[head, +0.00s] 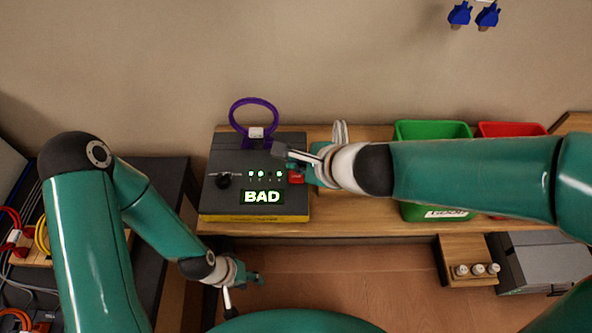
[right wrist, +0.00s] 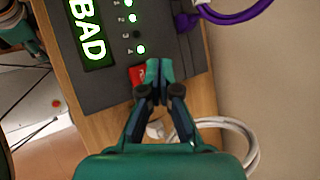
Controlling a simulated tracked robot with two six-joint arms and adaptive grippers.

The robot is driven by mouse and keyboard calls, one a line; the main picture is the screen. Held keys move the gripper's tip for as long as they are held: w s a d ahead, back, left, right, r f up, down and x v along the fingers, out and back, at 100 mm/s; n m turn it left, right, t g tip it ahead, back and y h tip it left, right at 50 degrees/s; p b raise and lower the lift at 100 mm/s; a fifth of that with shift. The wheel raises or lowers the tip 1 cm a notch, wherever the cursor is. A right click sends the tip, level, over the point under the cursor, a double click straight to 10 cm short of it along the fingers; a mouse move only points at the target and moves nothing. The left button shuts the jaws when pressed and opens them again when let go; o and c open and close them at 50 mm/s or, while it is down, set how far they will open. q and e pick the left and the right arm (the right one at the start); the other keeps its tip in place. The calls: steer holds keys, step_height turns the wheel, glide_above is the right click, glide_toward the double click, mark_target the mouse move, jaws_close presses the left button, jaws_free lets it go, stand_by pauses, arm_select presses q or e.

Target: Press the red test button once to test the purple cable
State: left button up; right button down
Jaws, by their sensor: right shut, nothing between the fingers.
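The dark cable tester (head: 222,193) stands on the wooden bench with its display (head: 262,197) reading BAD. Three of its small lights glow green and one is dark. The purple cable (head: 252,101) loops up from its back edge; part of it shows in the right wrist view (right wrist: 238,17). The red test button (head: 296,178) is on the tester's right side. My right gripper (right wrist: 157,68) is shut and empty, its tips right beside or over the red button (right wrist: 137,74); I cannot tell whether they touch. My left gripper (head: 250,280) hangs low before the bench, its fingers unclear.
A green bin (head: 432,130) and a red bin (head: 510,130) stand at the right of the bench, partly behind my right arm. A white cable (right wrist: 235,125) lies coiled near the tester. Blue plugs (head: 460,14) hang on the wall. Coloured cables (head: 40,235) lie at the left.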

mark_target(298, 179)
steer(key=shift+r+p, duration=1.45)
steer(key=shift+r, duration=0.4)
steer(key=shift+f, duration=0.1)
